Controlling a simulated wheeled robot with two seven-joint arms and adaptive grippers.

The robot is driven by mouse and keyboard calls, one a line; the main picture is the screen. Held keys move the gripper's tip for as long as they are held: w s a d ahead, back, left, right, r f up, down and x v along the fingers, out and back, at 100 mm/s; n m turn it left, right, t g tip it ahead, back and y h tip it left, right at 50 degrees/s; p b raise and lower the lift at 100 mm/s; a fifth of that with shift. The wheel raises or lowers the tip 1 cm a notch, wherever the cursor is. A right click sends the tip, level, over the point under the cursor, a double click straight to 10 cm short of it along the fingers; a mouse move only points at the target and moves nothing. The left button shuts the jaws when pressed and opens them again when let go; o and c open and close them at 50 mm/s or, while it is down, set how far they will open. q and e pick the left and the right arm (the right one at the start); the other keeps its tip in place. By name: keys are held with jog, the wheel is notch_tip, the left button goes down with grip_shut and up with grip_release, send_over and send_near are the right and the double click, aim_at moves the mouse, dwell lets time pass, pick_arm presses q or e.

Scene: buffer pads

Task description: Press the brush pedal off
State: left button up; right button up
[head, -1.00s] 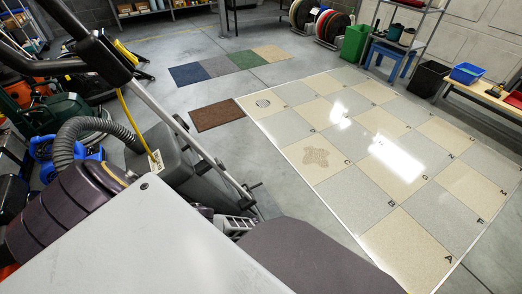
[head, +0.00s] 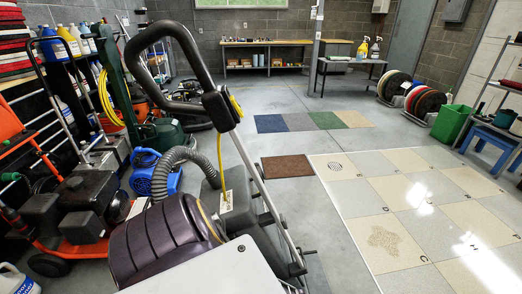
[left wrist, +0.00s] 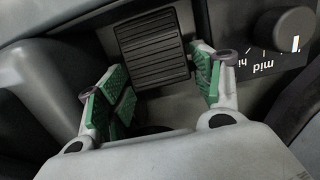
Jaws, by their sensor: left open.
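A ribbed black pedal (left wrist: 152,50) sits on a grey housing in the left wrist view. My left gripper (left wrist: 160,72) is open, its green-padded fingers either side of the pedal's lower part. I cannot tell whether the fingers touch it. A black knob (left wrist: 280,36) with "mid" and "hi" marks is to the right of the pedal. In the head view, a floor machine (head: 238,207) with a grey body, ribbed hose and tall black handle (head: 178,32) stands at centre left. The pedal and my left gripper cannot be made out there. My right gripper is not in view.
Orange, green and blue equipment (head: 152,172) crowds the left side. A brown mat (head: 287,166) and a tiled floor panel (head: 410,190) lie to the right. A green bin (head: 450,122) stands at the right. Grey floor is open toward the back bench (head: 262,44).

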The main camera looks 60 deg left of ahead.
pick_arm(q)
jog(key=shift+w+d+g+y+b, duration=0.1)
jog(key=shift+w+g+y+b, duration=0.2)
jog(key=shift+g, duration=0.2)
